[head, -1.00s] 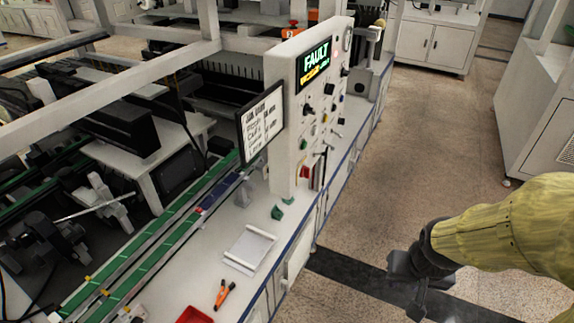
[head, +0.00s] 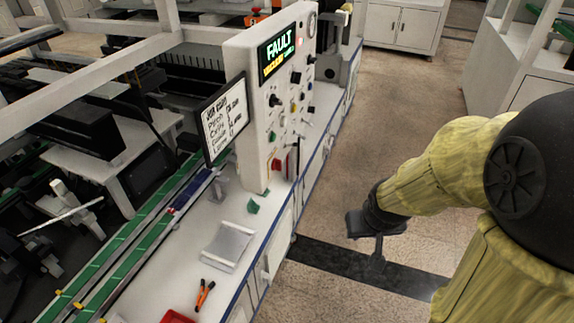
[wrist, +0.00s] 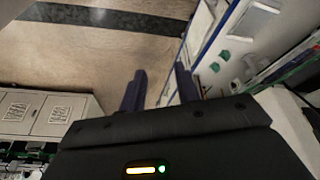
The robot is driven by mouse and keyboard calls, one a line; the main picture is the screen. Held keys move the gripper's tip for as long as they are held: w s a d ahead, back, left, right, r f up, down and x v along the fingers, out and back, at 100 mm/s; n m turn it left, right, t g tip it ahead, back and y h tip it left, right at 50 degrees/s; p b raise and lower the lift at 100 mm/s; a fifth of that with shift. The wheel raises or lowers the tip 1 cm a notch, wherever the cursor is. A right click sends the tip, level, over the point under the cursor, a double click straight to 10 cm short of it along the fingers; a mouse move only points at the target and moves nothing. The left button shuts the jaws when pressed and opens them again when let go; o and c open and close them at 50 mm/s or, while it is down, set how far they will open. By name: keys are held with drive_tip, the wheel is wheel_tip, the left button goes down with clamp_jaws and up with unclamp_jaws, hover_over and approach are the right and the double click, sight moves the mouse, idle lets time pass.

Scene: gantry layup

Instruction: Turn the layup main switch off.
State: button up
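The white control panel (head: 252,125) stands upright on the bench and carries a lit FAULT display (head: 277,53). Below the display are several small knobs, buttons and levers, and a red switch (head: 277,165) sits low on the panel face. The labels are too small to tell which control is the main switch. My gripper (head: 376,250) hangs over the floor aisle, to the right of the panel and well apart from it. In the wrist view its two fingers (wrist: 160,78) are spread with nothing between them.
A small text screen (head: 222,118) sticks out left of the panel. White cabinets (head: 404,25) stand at the back. The aisle floor (head: 330,215) is clear.

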sight(278, 165)
drive_tip(key=w+a+n+t+y+b, duration=0.15)
drive_tip(key=w+n+t+y, duration=0.6)
drive_tip(key=w, duration=1.45)
drive_tip(key=s+n+g+y, duration=0.1)
drive_tip(key=n+y, duration=0.1)
drive_tip(key=y, duration=0.1)
drive_tip(key=s+n+g+y, duration=0.1)
drive_tip(key=s+g+y, duration=0.1)
drive_tip(key=y, duration=0.1)
drive_tip(key=s+n+g+y+b, duration=0.1)
drive_tip(key=s+n+g+y, duration=0.1)
drive_tip(key=y, duration=0.2)
drive_tip(key=shift+s+a+f+n+g, duration=0.1)
drive_tip(key=shift+a+f+n+g, duration=0.15)
drive_tip(key=shift+n, duration=0.1)
drive_tip(key=p+x, duration=0.3)
drive_tip(key=x, duration=1.4)
drive_tip(key=shift+a, duration=0.2)
drive_tip(key=shift+f, duration=0.15)
drive_tip(key=shift+c, duration=0.2)
clamp_jaws()
